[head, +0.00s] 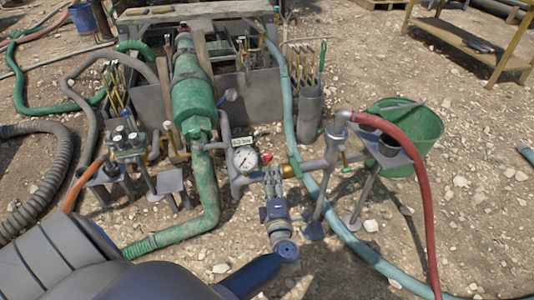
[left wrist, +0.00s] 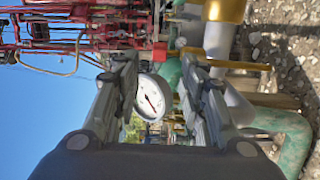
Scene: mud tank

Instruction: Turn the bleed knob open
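A small red part (head: 267,157), which looks like the bleed knob, sits on the pipework just right of the round white pressure gauge (head: 244,159). My left gripper (head: 272,172) points up at this spot and partly covers the pipe there. In the left wrist view my left gripper (left wrist: 160,62) has its two fingers apart, with the gauge (left wrist: 148,97) showing between them, farther off. I see nothing held. My right gripper is not in view.
A green cylinder (head: 192,88) and green pipe (head: 205,190) stand left of the gauge. A red hose (head: 420,175), teal hose (head: 290,110) and green bucket (head: 418,130) lie to the right. Stony ground (head: 480,190) is open at far right.

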